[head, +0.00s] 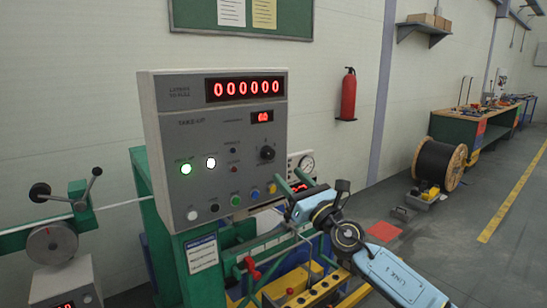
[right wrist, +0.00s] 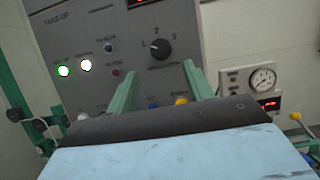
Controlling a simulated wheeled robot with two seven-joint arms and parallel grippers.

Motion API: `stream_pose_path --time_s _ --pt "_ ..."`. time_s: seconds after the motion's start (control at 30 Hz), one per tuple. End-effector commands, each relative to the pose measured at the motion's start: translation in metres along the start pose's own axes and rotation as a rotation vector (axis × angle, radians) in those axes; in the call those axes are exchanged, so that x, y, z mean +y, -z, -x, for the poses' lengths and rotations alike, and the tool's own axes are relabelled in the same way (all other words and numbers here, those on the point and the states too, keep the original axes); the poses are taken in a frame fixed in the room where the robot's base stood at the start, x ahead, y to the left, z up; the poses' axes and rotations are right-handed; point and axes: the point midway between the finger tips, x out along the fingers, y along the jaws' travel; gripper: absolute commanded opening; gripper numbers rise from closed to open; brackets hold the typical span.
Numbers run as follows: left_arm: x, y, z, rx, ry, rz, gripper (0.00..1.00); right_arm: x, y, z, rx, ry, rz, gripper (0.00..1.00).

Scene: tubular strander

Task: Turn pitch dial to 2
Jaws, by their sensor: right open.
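The pitch dial is a black round knob (head: 267,153) on the right side of the grey control panel. In the right wrist view the knob (right wrist: 159,49) has the numbers 1, 2 and 3 around its upper side. A pale mark shows on its left part, seemingly toward 1. My right gripper (head: 293,181) is below and right of the knob in the head view. In the right wrist view its two green fingers (right wrist: 160,82) are apart, with nothing between them, and the knob is beyond their tips. My left gripper is not in view.
The grey panel (head: 160,105) carries red number displays, lit lamps and a row of coloured buttons (head: 235,200) below the knob. A round gauge (right wrist: 262,78) is right of the panel. A cable reel (head: 438,165) stands on the floor at the back right.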

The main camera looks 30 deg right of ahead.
Motion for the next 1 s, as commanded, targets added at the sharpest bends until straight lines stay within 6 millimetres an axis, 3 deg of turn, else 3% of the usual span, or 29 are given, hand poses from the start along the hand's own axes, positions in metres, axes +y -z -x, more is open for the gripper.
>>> stream_pose_path --time_s 0.3,0.5,0.93,1.0 --pt "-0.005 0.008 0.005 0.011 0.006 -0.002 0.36 0.0 -0.001 -0.054 -0.002 0.001 -0.003 0.51" --pt "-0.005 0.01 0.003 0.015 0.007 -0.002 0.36 0.0 0.001 -0.074 0.0 0.001 -0.003 0.51" --pt "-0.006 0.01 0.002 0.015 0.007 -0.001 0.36 0.0 0.001 -0.081 0.001 0.0 -0.002 0.51" --pt "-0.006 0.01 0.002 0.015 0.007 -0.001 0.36 0.0 0.001 -0.081 0.001 0.0 -0.002 0.42"
